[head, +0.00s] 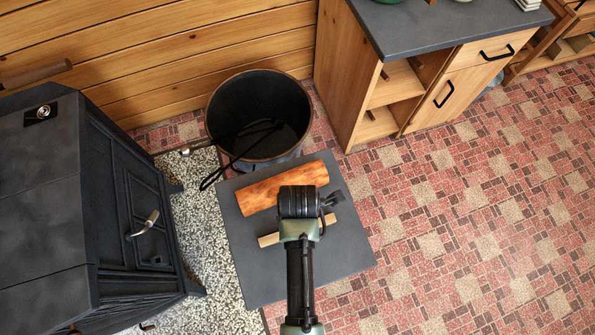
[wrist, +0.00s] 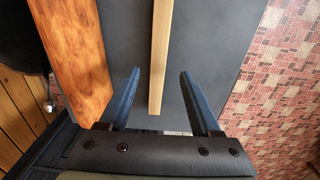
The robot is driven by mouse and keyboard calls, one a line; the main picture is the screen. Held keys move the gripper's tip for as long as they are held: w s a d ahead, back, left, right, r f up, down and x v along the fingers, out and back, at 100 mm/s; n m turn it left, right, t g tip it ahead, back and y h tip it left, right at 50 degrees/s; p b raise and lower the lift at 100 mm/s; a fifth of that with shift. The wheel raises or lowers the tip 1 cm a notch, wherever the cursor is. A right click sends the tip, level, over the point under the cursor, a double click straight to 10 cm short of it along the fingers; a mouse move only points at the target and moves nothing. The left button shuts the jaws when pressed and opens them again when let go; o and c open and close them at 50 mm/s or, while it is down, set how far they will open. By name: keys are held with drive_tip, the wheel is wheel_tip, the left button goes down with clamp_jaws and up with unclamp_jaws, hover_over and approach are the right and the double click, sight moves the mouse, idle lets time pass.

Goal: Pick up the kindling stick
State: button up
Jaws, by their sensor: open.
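The kindling stick (wrist: 159,50) is a thin, pale, square-edged piece of wood. In the wrist view it runs lengthwise between the two blue fingers of my open gripper (wrist: 160,75), with space on both sides. Its near end shows close to the gripper's palm. In the head view the stick (head: 268,240) lies on a dark grey mat (head: 260,285), and my gripper (head: 308,205) is above its middle, hiding that part. The fingers are hidden from the head camera. I cannot tell the height left between fingers and stick.
A thicker reddish-brown piece of wood (head: 260,195) lies beside the stick; it also shows left of the left finger in the wrist view (wrist: 75,60). A black bucket (head: 255,105) stands behind the mat. A black stove (head: 100,200) is left, a wooden cabinet (head: 350,85) behind right. Tiled floor (head: 450,240) is clear at right.

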wheel_tip(320, 180, down, 4)
drive_tip(key=shift+w+b, duration=0.15)
drive_tip(key=shift+b, duration=0.25)
clamp_jaws()
